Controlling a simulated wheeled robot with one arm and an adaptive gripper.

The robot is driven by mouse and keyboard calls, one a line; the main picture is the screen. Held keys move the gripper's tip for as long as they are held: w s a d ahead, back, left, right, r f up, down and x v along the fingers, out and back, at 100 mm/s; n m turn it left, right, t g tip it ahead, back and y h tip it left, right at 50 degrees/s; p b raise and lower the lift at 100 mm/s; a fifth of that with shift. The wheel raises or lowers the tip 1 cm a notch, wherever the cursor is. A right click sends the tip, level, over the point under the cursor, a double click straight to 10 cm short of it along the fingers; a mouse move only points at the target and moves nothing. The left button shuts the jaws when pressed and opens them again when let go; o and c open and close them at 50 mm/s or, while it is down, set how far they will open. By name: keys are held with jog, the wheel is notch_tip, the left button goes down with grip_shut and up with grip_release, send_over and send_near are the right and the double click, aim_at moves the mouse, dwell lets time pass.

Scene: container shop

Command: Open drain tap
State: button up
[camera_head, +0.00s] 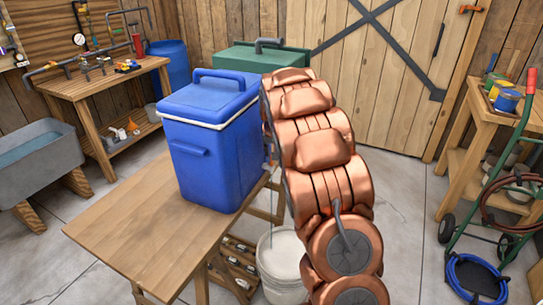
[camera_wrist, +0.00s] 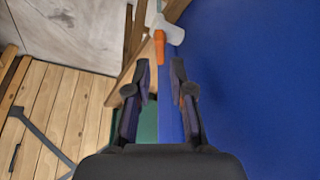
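A blue cooler (camera_head: 212,150) with a white rim and a blue carry handle stands on a wooden table (camera_head: 135,235). In the wrist view its blue wall (camera_wrist: 260,80) fills the right side. The drain tap there has a white body (camera_wrist: 171,33) and an orange lever (camera_wrist: 160,48). My gripper (camera_wrist: 160,72) is open, with two dark fingers beside the cooler wall. The orange lever shows just beyond the gap between the fingertips; I cannot tell whether they touch it. In the head view my arm hides my gripper and most of the tap side.
A white bucket (camera_head: 283,258) stands on the floor beside the table, below the tap side. A green container (camera_head: 258,58) stands behind the cooler. A side table (camera_head: 500,120) and a green hand truck (camera_head: 513,165) are at the right.

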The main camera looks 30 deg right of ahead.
aim_at(271, 162)
jog(key=shift+p+x, duration=0.4)
jog(key=shift+x, duration=1.7)
jog(key=shift+c, duration=0.2)
grip_shut()
